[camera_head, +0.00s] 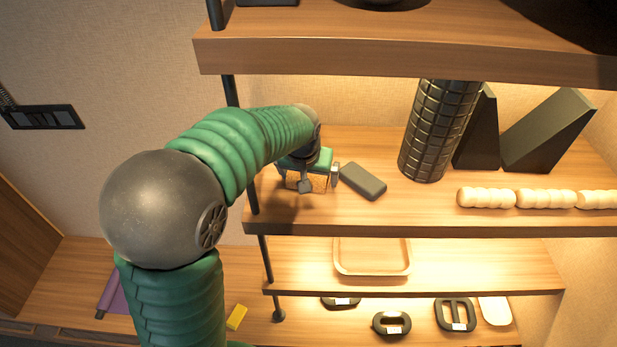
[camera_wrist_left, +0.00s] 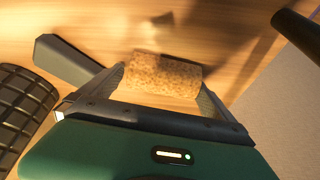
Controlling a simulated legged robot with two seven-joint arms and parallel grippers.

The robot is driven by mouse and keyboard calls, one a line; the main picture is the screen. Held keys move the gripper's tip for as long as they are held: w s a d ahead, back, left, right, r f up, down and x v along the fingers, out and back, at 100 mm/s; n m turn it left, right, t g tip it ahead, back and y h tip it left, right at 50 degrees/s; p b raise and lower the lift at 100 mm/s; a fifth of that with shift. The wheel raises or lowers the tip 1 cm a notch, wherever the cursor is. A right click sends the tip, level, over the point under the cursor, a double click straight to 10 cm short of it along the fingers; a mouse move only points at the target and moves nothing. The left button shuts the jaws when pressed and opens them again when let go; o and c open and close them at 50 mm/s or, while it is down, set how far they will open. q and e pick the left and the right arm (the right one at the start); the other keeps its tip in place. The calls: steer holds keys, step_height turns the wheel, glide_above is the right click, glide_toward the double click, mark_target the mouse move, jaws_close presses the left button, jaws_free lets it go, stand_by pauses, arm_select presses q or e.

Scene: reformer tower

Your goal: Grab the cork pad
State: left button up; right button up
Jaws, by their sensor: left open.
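The cork pad (camera_head: 319,182) is a speckled tan block on the upper lit shelf, toward its left end, partly hidden behind my left gripper (camera_head: 309,178). In the left wrist view the cork pad (camera_wrist_left: 163,74) lies across the space between the two fingers of my left gripper (camera_wrist_left: 161,84). The gripper is open, with one finger beside each end of the pad. I cannot tell whether either finger touches it. My right gripper is not in view.
A dark grey block (camera_head: 363,181) lies close to the right of the gripper; it also shows in the wrist view (camera_wrist_left: 66,60). A black textured roller (camera_head: 438,130), dark wedges (camera_head: 545,130) and beige beaded rollers (camera_head: 487,197) stand farther right. A black post (camera_head: 252,190) is at left. Another shelf (camera_head: 390,61) hangs above.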

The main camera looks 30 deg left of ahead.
arm_select(q)
steer(key=shift+w+d, duration=0.1)
steer(key=shift+w, duration=0.05)
steer(key=shift+w+f, duration=0.15)
steer(key=shift+w, duration=0.05)
steer(key=shift+c, duration=1)
steer(key=shift+w, duration=0.1)
steer(key=shift+c, duration=1.3)
steer(key=shift+s+a, duration=0.3)
steer(key=shift+a, duration=0.25)
steer(key=c, duration=0.6)
